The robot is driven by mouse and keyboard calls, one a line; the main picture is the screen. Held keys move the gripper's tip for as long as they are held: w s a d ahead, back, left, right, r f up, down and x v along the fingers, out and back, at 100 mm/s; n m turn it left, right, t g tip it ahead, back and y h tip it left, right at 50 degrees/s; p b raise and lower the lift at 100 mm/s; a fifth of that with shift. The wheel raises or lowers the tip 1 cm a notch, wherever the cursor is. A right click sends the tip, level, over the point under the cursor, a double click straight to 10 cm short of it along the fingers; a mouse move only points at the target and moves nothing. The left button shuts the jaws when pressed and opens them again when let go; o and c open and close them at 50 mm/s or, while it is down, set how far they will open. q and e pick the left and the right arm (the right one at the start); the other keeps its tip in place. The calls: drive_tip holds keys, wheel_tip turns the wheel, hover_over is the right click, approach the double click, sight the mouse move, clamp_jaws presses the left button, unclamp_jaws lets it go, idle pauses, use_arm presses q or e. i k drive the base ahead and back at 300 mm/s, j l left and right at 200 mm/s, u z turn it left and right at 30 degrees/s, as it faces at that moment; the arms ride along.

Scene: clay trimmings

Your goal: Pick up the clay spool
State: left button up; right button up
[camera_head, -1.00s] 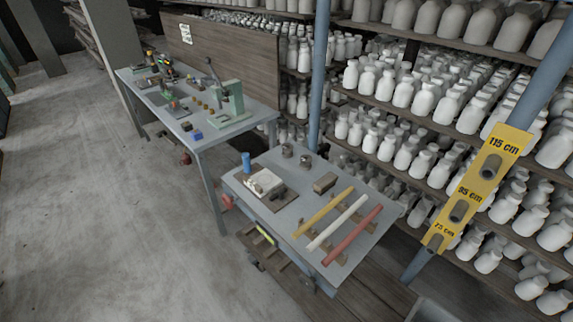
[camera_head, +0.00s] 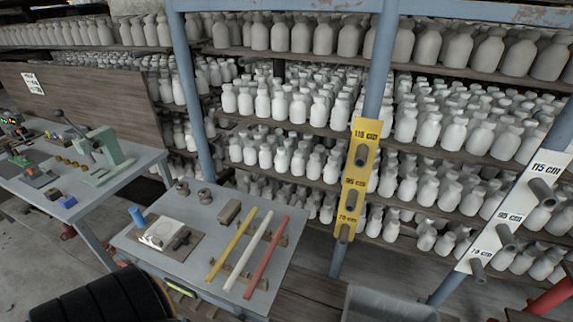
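Two small grey round pieces with a spool-like outline stand at the back left of the small grey table (camera_head: 200,258): one piece (camera_head: 182,188) further left and one (camera_head: 205,196) just right of it. They are too small for me to tell whether either is the clay spool. Neither of my grippers is in view.
The small table also bears a blue cylinder (camera_head: 137,217), a white block (camera_head: 161,232), a brown block (camera_head: 229,212) and yellow (camera_head: 232,245), white (camera_head: 247,252) and red (camera_head: 266,254) rods. Shelves of pale bottles stand behind. A grey bin (camera_head: 388,305) is at lower right.

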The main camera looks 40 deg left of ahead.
sight(184, 192)
drive_tip(key=k+j+z, duration=0.2)
drive_tip(key=j, duration=0.2)
drive_tip(key=j+z, duration=0.2)
drive_tip(key=j, duration=0.25)
drive_tip(key=k+j+z, duration=0.25)
drive_tip(key=j, duration=0.1)
